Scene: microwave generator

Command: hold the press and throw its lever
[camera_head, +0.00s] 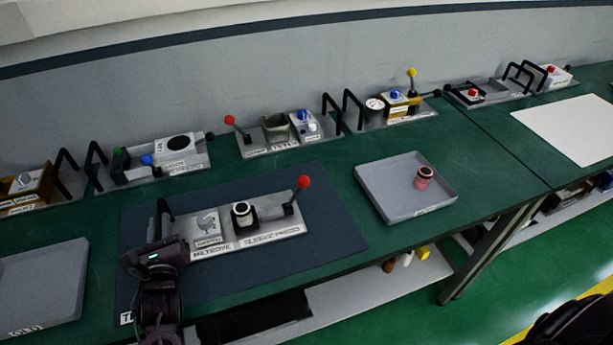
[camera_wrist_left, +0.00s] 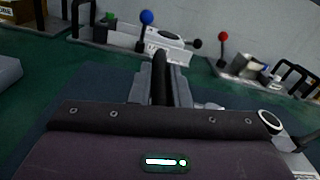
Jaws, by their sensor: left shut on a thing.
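The sleeve press (camera_head: 275,232) is a light grey plate on a dark blue mat (camera_head: 335,235). It carries a white block, a dark round sleeve with a white opening (camera_head: 243,213) and a lever with a red ball (camera_head: 303,182), leaning up to the right. A black upright handle (camera_head: 163,212) stands at its left end. My left gripper (camera_head: 160,234) is shut on this handle, which also shows between the fingers in the left wrist view (camera_wrist_left: 160,70). The fingers are partly hidden by the gripper body in the head view. My right gripper does not show.
A grey tray (camera_head: 385,205) with a red-and-black round part (camera_head: 424,177) lies right of the mat. Another grey tray (camera_head: 65,280) is at the left. Several fixtures with handles and levers line the wall behind. The mat right of the press is clear.

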